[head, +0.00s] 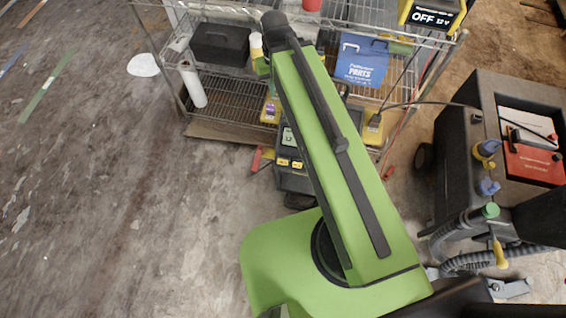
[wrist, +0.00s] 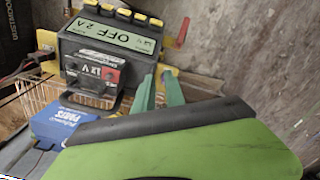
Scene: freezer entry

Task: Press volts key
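A dark charger with a lit display (wrist: 112,37) and a row of yellow keys (wrist: 122,14) along one edge is in the upper left of the wrist view. The display appears upside down and reads OFF; the key labels are too small to read. A unit showing OFF 12 V (head: 433,17) stands at the top right of the head view. My gripper (wrist: 160,88) shows two green fingers with a gap between them and nothing held. The fingers appear apart from the keys. In the head view the gripper is not clearly visible beyond my arm.
A blue PARTS box (head: 362,60) stands on the wire shelf (head: 235,100), and also shows in the wrist view (wrist: 58,125). A dark cart (head: 480,100) with a red battery (head: 533,160) is at right. The left floor is open.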

